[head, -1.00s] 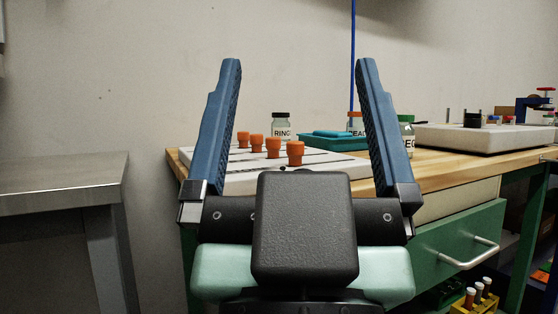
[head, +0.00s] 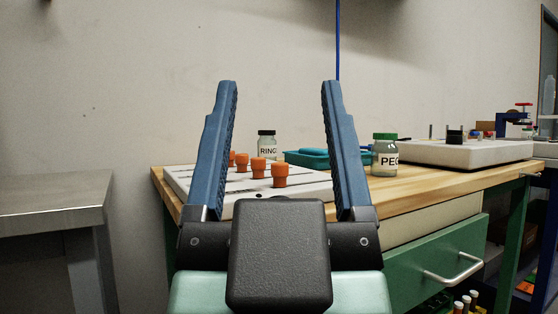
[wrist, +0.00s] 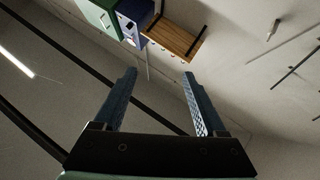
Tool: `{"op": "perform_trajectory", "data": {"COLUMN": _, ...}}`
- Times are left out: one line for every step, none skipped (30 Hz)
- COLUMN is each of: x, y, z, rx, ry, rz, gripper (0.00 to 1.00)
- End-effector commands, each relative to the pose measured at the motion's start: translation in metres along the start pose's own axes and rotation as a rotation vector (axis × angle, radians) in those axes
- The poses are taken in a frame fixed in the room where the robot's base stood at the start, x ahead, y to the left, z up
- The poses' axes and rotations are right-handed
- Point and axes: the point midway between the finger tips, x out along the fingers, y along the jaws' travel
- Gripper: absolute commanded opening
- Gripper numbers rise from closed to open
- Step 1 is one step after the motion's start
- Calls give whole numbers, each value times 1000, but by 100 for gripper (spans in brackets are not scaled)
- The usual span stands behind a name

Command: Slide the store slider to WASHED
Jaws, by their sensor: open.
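A white slider board (head: 305,186) with dark slots lies on the left end of the wooden bench in the head view. Several orange knobs stand in a slanting row on it; the nearest and clearest one (head: 279,174) is upright. The left finger partly hides the far knobs. I cannot read any labels, so I cannot tell which is the store slider or where WASHED is. My gripper (head: 279,85) is open and empty, fingers pointing up in front of the board. The wrist view shows both open fingers (wrist: 159,75) with nothing between them.
On the wooden bench (head: 430,185) stand a RING jar (head: 267,146), a teal tray (head: 305,158), a green-capped jar (head: 385,155) and a white platform (head: 470,152). A green drawer with a handle (head: 455,272) is below. A metal table (head: 50,205) stands left, across a gap.

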Motion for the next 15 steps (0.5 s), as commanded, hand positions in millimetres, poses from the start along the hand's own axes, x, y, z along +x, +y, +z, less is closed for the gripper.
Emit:
{"op": "perform_trajectory", "data": {"x": 11, "y": 0, "z": -11, "rx": 0, "ry": 1, "rz": 0, "gripper": 63}}
{"op": "perform_trajectory", "data": {"x": 17, "y": 0, "z": -16, "rx": 0, "ry": 1, "rz": 0, "gripper": 60}}
{"op": "perform_trajectory", "data": {"x": 25, "y": 0, "z": -24, "rx": 0, "ry": 1, "rz": 0, "gripper": 60}}
{"op": "perform_trajectory", "data": {"x": 32, "y": 0, "z": -31, "rx": 0, "ry": 1, "rz": 0, "gripper": 60}}
{"op": "perform_trajectory", "data": {"x": 40, "y": 0, "z": -38, "rx": 0, "ry": 1, "rz": 0, "gripper": 60}}
{"op": "perform_trajectory", "data": {"x": 50, "y": 0, "z": -48, "rx": 0, "ry": 0, "rz": 0, "gripper": 60}}
{"op": "perform_trajectory", "data": {"x": 58, "y": 0, "z": -54, "rx": -1, "ry": 0, "rz": 0, "gripper": 60}}
{"op": "perform_trajectory", "data": {"x": 65, "y": 0, "z": -61, "rx": -2, "ry": -1, "rz": 1, "gripper": 60}}
{"op": "perform_trajectory", "data": {"x": 74, "y": 0, "z": -69, "rx": -5, "ry": -3, "rz": 1, "gripper": 60}}
{"op": "perform_trajectory", "data": {"x": 81, "y": 0, "z": -74, "rx": -8, "ry": -5, "rz": 2, "gripper": 60}}
{"op": "perform_trajectory", "data": {"x": 88, "y": 0, "z": -80, "rx": -13, "ry": -8, "rz": 3, "gripper": 60}}
{"op": "perform_trajectory", "data": {"x": 96, "y": 0, "z": -86, "rx": -22, "ry": -14, "rz": 5, "gripper": 60}}
{"op": "perform_trajectory", "data": {"x": 103, "y": 1, "z": -89, "rx": -32, "ry": -20, "rz": 7, "gripper": 60}}
{"op": "perform_trajectory", "data": {"x": 110, "y": 1, "z": -92, "rx": -44, "ry": -28, "rz": 10, "gripper": 60}}
{"op": "perform_trajectory", "data": {"x": 119, "y": 1, "z": -96, "rx": -68, "ry": -40, "rz": 15, "gripper": 60}}
